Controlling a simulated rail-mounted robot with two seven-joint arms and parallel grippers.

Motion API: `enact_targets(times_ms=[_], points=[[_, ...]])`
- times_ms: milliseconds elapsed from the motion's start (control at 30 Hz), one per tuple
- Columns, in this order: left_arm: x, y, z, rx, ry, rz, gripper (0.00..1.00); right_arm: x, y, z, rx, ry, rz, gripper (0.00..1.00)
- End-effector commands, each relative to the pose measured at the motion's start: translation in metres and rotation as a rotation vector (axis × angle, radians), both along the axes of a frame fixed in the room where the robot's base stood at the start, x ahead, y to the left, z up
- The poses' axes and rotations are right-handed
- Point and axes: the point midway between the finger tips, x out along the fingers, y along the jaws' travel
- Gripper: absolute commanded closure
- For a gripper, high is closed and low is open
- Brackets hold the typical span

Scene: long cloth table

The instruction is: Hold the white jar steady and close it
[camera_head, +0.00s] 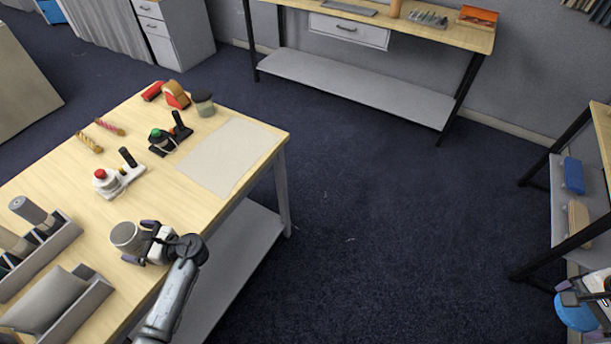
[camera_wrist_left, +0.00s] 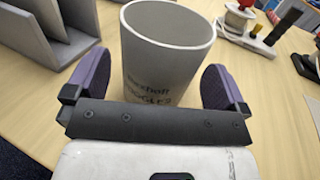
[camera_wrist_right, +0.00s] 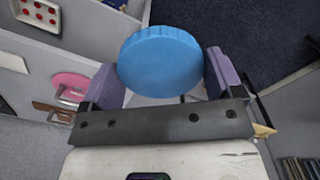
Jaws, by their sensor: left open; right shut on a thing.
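The white jar (camera_head: 125,236) stands upright and open-topped near the front edge of the table. In the left wrist view the jar (camera_wrist_left: 165,60) shows dark lettering and an empty-looking inside. My left gripper (camera_head: 140,243) is open, with its purple fingers on either side of the jar and visible gaps in the left wrist view. A blue round lid (camera_wrist_right: 160,62) is between the fingers of my right gripper (camera_wrist_right: 163,80), which is shut on it. In the head view the lid (camera_head: 576,312) is at the far right, away from the jar and partly hidden by the gripper.
Grey holders (camera_head: 50,255) stand left of the jar on the table (camera_head: 150,195). A white switch-like device (camera_head: 118,182) and a black one (camera_head: 165,142) are behind it. A pale mat (camera_head: 232,155) lies clear. A shelf unit (camera_head: 556,210) stands at the right.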

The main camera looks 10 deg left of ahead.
Motion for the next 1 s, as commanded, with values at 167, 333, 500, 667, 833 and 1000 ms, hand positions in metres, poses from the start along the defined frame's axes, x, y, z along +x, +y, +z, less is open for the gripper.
enact_targets(times_ms=[167, 333, 500, 667, 833, 1000], points=[[0.000, 0.021, 0.000, 0.001, -0.001, 0.001, 0.00, 0.000, 0.000, 0.000, 0.000, 0.000, 0.000, 0.35], [0.000, 0.023, 0.000, 0.000, -0.001, 0.000, 0.00, 0.000, 0.000, 0.000, 0.000, 0.000, 0.000, 0.35], [0.000, 0.022, 0.000, 0.000, -0.001, 0.000, 0.00, 0.000, 0.000, 0.000, 0.000, 0.000, 0.000, 0.35], [0.000, 0.022, 0.000, 0.000, -0.001, 0.000, 0.14, 0.000, 0.000, 0.000, 0.000, 0.000, 0.000, 0.35], [0.000, 0.022, 0.000, 0.000, -0.001, 0.000, 0.31, 0.000, 0.000, 0.000, 0.000, 0.000, 0.000, 0.35], [0.000, 0.022, 0.000, 0.000, -0.001, 0.000, 0.47, 0.000, 0.000, 0.000, 0.000, 0.000, 0.000, 0.35]])
